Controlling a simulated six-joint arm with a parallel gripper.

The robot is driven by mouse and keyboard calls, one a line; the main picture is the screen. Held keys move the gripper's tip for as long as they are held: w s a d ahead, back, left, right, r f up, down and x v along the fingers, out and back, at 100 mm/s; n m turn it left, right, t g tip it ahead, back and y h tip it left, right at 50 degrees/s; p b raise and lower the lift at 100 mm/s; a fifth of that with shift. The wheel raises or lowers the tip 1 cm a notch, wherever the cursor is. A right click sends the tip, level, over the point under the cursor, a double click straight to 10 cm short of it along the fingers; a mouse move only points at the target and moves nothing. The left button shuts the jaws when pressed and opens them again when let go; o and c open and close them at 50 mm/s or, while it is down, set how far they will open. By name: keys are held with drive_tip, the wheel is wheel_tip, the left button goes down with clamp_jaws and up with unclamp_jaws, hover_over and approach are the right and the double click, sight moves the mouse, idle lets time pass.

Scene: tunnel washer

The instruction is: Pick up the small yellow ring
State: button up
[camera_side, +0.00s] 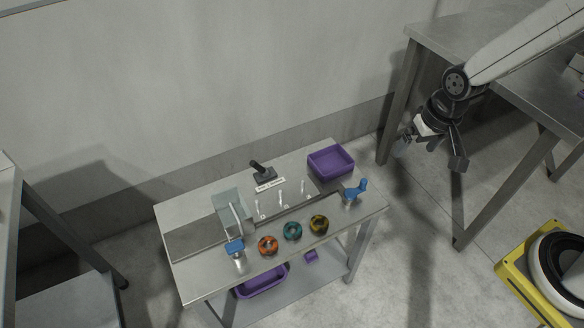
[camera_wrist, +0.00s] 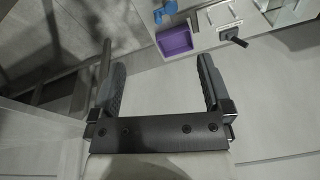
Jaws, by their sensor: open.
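The yellow ring (camera_side: 319,224) lies near the front edge of the steel table (camera_side: 205,202) in the side view. It is the rightmost of a row, with a teal ring (camera_side: 292,231) and an orange ring (camera_side: 268,245) to its left. My gripper (camera_side: 430,152) is up and to the right of the table, well apart from the rings. Its two fingers are spread, with nothing between them, and they also show in the wrist view (camera_wrist: 162,68). No ring shows in the wrist view.
A purple bin (camera_side: 331,163) stands at the table's back right and also shows in the wrist view (camera_wrist: 175,41). A blue object (camera_side: 355,191) stands right of the yellow ring. Upright pegs (camera_side: 281,199) and a black handle (camera_side: 261,173) are behind the rings. A larger table (camera_side: 480,50) is at right.

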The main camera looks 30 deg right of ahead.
drive_tip(key=w+a+f+m+g, duration=0.1)
drive_tip(key=w+a+f+m, duration=0.5)
drive_tip(key=w+f, duration=0.25)
drive_tip(key=m+g+y, duration=0.1)
drive_tip(key=m, duration=0.6)
approach(319, 226)
drive_tip(key=shift+w+r, duration=0.25)
drive_tip(key=shift+r, duration=0.35)
drive_tip(key=shift+f, duration=0.25)
drive_tip(key=shift+f, duration=0.1)
drive_tip(key=shift+a+f, duration=0.2)
drive_tip(key=shift+f, duration=1)
drive_tip(key=shift+s+a+f, duration=0.1)
drive_tip(key=shift+a+f, duration=0.1)
drive_tip(key=shift+f, duration=1.1)
drive_tip(key=shift+s+a+f, duration=0.1)
drive_tip(key=shift+a+f, duration=0.05)
drive_tip(key=shift+f, duration=1.1)
